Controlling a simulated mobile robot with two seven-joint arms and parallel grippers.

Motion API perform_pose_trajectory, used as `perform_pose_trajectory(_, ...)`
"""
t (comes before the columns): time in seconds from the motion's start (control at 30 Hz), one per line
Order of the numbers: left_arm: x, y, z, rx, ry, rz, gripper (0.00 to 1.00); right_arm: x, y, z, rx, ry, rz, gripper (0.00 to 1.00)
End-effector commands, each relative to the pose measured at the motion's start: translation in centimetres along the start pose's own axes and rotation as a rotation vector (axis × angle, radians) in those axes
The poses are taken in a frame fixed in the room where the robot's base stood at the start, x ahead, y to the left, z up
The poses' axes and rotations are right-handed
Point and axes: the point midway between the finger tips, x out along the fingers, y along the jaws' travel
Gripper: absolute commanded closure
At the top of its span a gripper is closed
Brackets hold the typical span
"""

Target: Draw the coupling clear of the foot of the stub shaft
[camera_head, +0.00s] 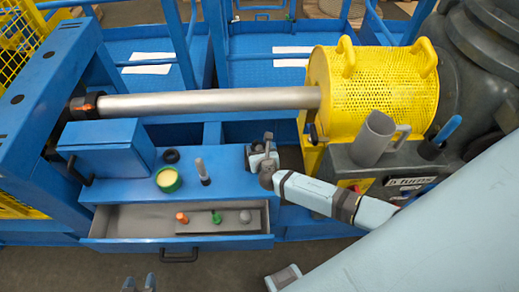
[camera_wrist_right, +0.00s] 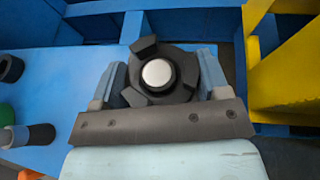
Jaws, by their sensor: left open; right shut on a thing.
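The coupling (camera_wrist_right: 145,98) is a dark ring with chunky jaws in the right wrist view. A pale round end (camera_wrist_right: 157,73), apparently the stub shaft, shows in its bore; how far down the coupling sits around it is hidden. My right gripper (camera_wrist_right: 162,78) has its blue-grey fingers against both sides of the coupling. In the head view this gripper (camera_head: 262,158) is at the right end of the blue bench top, where the coupling is largely hidden. My left gripper (camera_head: 139,283) shows only two separated fingertips at the bottom edge, empty and away from the bench.
A black ring (camera_head: 171,156), a green cup (camera_head: 167,180) and a silver-topped post (camera_head: 202,172) stand on the bench left of my right gripper. The open drawer (camera_head: 140,222) holds several small parts. The yellow guard (camera_head: 380,85) and a grey jug (camera_head: 372,139) are to the right.

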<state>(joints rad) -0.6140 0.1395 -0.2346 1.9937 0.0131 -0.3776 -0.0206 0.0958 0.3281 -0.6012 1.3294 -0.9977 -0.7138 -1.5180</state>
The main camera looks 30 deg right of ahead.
Motion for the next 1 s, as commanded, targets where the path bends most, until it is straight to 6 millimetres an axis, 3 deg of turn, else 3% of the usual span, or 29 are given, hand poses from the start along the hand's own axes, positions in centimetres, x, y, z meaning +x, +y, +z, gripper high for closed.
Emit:
perform_pose_trajectory(0.03, -0.3, 0.0, -0.5, 0.000, 0.000, 0.000, 0.54, -0.2, 0.1, 0.8, 0.001, -0.004, 0.001, 0.86)
perform_pose_trajectory(1.0, -3.0, 0.0, -4.6, 0.001, 0.001, -0.001, 0.54, -2.0, 0.1, 5.4, 0.002, -0.006, 0.001, 0.86)
